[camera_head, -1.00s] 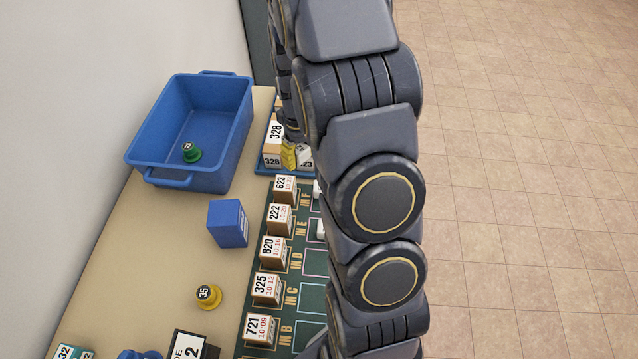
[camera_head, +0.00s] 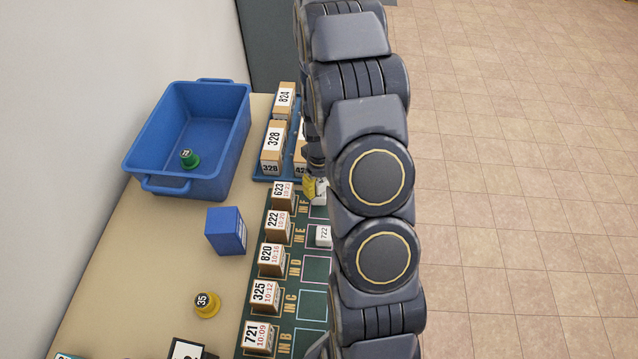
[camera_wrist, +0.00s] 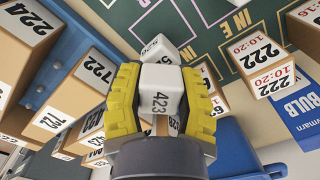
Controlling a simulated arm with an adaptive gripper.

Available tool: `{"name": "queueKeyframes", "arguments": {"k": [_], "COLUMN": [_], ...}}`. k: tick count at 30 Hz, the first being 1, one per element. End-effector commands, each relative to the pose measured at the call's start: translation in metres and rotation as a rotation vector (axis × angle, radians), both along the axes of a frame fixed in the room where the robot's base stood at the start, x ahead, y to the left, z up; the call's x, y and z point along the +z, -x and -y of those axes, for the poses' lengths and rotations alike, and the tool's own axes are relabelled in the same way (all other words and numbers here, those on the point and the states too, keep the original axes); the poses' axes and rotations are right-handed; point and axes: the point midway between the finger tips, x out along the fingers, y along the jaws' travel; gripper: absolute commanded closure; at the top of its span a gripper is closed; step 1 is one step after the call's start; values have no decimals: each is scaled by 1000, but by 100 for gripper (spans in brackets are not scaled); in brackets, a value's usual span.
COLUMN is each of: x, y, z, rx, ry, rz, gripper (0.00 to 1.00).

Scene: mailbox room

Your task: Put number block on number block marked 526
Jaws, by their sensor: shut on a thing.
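My gripper (camera_wrist: 160,98), with yellow finger pads, is shut on a white number block (camera_wrist: 161,80) marked 423 in the wrist view. Another white block (camera_wrist: 158,47), its label only partly legible, shows just beyond the held one; I cannot tell whether they touch. In the head view my gripper (camera_head: 314,189) is beside row F of the green board (camera_head: 314,272), mostly hidden by my arm. I cannot read 526 on any block.
Time-marked blocks, such as 222 (camera_head: 279,223), line the board's left side. A blue rack (camera_head: 262,174) with tall blocks, including 328 (camera_head: 273,147), stands behind.

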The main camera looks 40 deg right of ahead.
Motion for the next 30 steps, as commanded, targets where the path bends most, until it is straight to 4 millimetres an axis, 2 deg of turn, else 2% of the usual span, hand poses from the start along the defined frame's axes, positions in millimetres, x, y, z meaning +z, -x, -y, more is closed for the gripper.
{"name": "queueKeyframes", "arguments": {"k": [7,8,9,21,26,30], "x": [-3,-3,-3,2,25,56], "y": [0,0,0,0,-1,-1], "z": [0,0,0,0,0,0], "rx": [0,0,0,0,0,1], "ry": [-1,-1,0,0,1,2], "rz": [-1,-1,-1,1,3,4], "gripper": [91,53,42,42,42,42]}}
